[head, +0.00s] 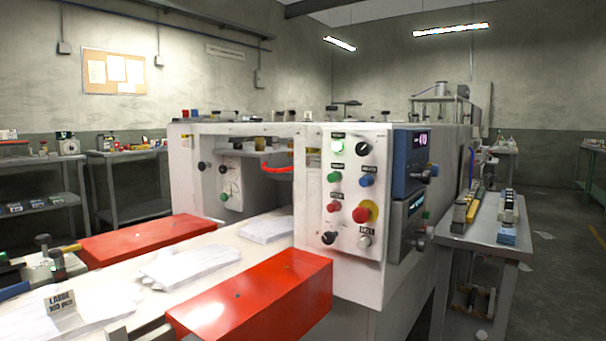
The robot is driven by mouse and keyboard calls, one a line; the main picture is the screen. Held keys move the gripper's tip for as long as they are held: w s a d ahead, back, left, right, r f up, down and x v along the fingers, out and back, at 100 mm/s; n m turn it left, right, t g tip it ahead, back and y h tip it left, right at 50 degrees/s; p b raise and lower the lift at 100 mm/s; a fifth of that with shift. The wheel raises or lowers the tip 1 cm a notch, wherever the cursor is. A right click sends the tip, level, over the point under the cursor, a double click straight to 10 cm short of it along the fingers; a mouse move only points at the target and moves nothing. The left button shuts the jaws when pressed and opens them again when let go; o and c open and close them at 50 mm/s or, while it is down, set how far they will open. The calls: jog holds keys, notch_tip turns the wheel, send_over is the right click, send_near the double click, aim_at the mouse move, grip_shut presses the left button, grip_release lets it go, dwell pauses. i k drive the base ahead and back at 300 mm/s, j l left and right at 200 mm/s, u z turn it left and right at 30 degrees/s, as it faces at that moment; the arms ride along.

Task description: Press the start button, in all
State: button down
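The white machine (312,240) stands in the middle of the head view, with a control panel on its front right post. The small labels are too blurred to read, so I cannot tell for certain which one is marked start. A blue button (367,180) is to the right and a red button (335,208) below. A larger red knob on a yellow disc (362,212) is at lower right. My gripper is not visible.
Red blocks (250,297) flank a white bed with stacked film sheets (180,266) in front of the machine. Black knobs (363,149) and a silver switch (364,242) share the panel. A grey side table (485,238) stands right, with open floor (560,270) beyond.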

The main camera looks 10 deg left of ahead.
aim_at(335, 177)
jog(key=i+j, duration=0.2)
jog(key=j, duration=0.2)
jog(key=i+j+u, duration=0.1)
jog(key=j, duration=0.3)
jog(key=i+j, duration=0.3)
jog(key=i+j+u, duration=0.1)
jog(key=i+j, duration=0.15)
jog(key=j, duration=0.2)
